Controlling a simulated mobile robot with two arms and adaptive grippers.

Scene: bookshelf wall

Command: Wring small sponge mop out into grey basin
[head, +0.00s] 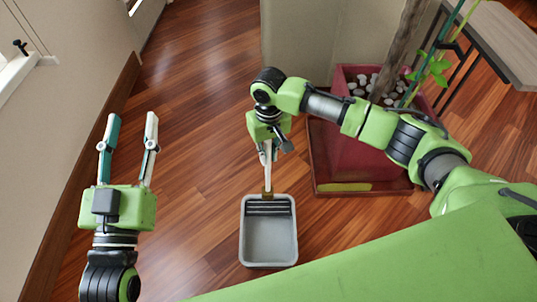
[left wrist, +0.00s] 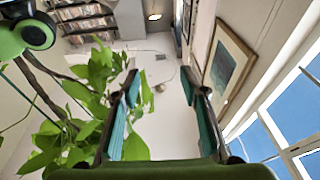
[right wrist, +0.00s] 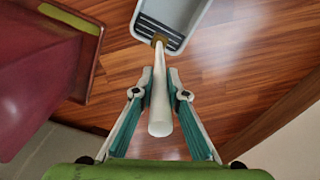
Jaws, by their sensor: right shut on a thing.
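The grey basin (head: 244,238) stands on the wooden floor, with a dark ribbed panel (head: 268,208) at its far end. The basin also shows in the right wrist view (right wrist: 184,28). The small mop has a pale handle (right wrist: 160,112) and a small brownish-yellow head (right wrist: 158,39), which is at the basin's ribbed end. I cannot tell whether the head touches the ribs. My right gripper (head: 267,157) is shut on the handle, just beyond the basin; its fingers clasp the handle in the right wrist view (right wrist: 160,78). My left gripper (head: 131,118) is open, empty and raised left of the basin.
A red planter (head: 358,150) with pebbles and plant stems stands in a red tray (head: 318,160) right of the basin. A yellow-green strip (head: 344,187) shows at the tray's near edge. A wall (head: 85,60) runs along the left. The floor between wall and basin is clear.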

